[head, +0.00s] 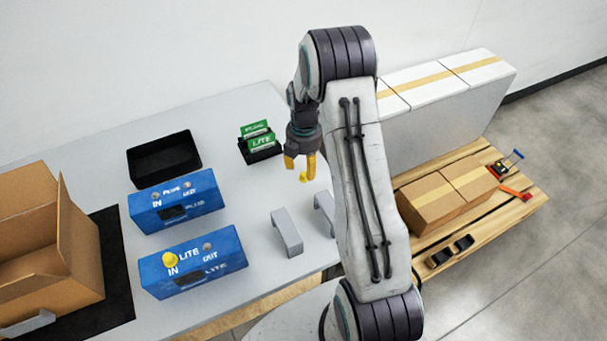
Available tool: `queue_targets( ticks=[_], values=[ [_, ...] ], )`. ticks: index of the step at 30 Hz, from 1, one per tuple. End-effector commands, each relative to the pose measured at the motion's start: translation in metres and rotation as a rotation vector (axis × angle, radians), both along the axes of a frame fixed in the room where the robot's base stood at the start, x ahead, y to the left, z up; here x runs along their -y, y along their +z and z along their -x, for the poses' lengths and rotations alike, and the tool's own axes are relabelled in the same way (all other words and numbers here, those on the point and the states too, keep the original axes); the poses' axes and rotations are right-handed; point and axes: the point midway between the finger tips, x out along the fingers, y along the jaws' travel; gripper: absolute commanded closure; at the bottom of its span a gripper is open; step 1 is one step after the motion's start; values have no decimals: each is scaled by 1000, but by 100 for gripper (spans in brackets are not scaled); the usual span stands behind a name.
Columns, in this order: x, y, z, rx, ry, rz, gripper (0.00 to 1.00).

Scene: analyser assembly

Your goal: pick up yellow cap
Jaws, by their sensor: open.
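A small yellow cap (303,179) shows just below the fingertips of my gripper (300,171), over the light grey table. My gripper points down with its two yellow fingers spread apart. From this view I cannot tell how much height lies between the fingertips and the cap. Another yellow cap (170,259) sits on top of the front blue analyser box marked LITE (215,261), at its IN port. The OUT port beside it has a grey fitting.
A second blue box (200,197) stands behind the LITE box. A black tray (141,178), a holder with green cards (262,152), grey brackets (286,230) and an open carton (75,240) share the table (235,185). A pallet with boxes (440,203) stands right.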

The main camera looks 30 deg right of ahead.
Motion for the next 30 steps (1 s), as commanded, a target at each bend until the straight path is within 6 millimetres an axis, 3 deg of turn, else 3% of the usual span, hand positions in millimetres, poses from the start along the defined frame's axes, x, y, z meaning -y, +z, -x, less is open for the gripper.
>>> queue_targets(
  ticks=[10,22,30],
  values=[
    [3,-38,0,-3,-1,-1,51],
    [3,-43,-1,-1,-1,0,50],
    [3,-43,-1,-1,-1,0,74]
  ],
)
